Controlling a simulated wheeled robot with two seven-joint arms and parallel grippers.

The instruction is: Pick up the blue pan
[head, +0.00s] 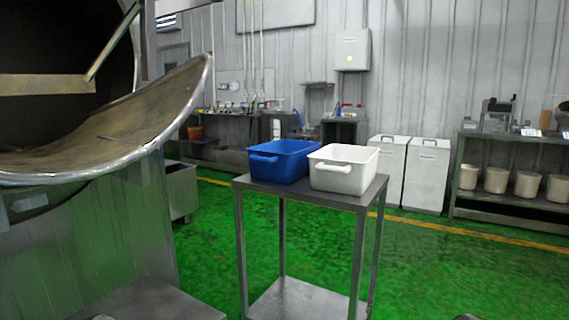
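The blue pan (283,162) is a rectangular open tub with a handle on its near side. It stands upright on the left part of a small dark metal table (305,191). A white pan (344,169) of similar shape stands close on its right, on the same table. I cannot tell whether the two pans touch. Neither of my grippers shows in the head view.
A large metal drum (110,125) with a curved lip fills the left side. Green floor (440,265) is open in front and to the right of the table. White bins (427,175) and a shelf (510,204) with several pots stand behind.

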